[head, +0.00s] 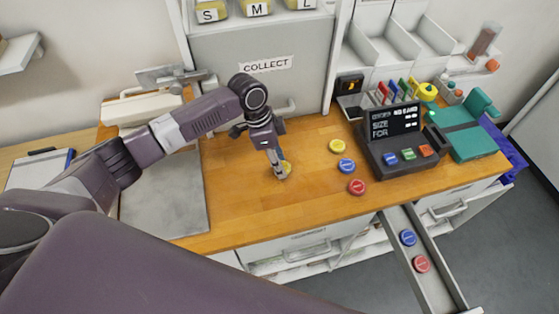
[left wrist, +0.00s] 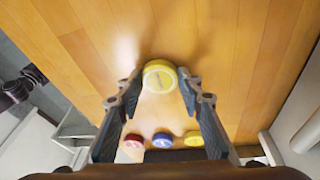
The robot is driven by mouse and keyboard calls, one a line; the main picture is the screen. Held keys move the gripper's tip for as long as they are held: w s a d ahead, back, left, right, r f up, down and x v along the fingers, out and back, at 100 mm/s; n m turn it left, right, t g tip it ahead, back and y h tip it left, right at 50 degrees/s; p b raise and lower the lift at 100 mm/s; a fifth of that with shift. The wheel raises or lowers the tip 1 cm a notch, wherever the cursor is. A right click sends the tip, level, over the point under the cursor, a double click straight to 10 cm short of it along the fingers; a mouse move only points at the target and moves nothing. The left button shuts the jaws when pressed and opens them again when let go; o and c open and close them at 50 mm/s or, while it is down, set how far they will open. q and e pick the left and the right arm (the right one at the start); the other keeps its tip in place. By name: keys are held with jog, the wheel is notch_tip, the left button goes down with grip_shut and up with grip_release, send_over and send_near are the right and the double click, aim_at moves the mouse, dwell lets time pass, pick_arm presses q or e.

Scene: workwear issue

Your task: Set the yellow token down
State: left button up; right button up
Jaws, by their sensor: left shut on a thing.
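My left gripper (head: 281,174) points down over the wooden counter (head: 245,205), left of the loose tokens. It is shut on a yellow token (head: 286,168). The left wrist view shows this round yellow token (left wrist: 160,75) between the two fingertips, with bare wood around it. The token is at or very close to the counter top; I cannot tell whether it touches. Another yellow token (head: 336,146) lies on the counter to the right, with a blue token (head: 346,165) and a red token (head: 356,187) in a row.
A dark order display (head: 394,121) with coloured buttons stands right of the tokens. An open drawer (head: 437,272) at the front right holds a blue token (head: 408,237) and a red token (head: 421,264). A grey mat (head: 165,205) lies at left. Wood around the gripper is clear.

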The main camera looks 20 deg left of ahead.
pick_arm(q)
jog(key=shift+s+f, duration=0.2)
jog(key=shift+f, duration=0.2)
jog(key=o, duration=0.8)
jog(key=shift+o, duration=1)
jog(key=shift+w+f, duration=0.15)
pick_arm(e)
jog(key=shift+d+f, duration=0.1)
jog(key=shift+d, duration=0.35)
pick_arm(q)
jog(key=b+v, duration=0.2)
jog(key=v, duration=1.1)
jog(key=shift+b, duration=0.3)
pick_arm(e)
jog(key=shift+a+f, duration=0.25)
jog(key=shift+f, duration=0.9)
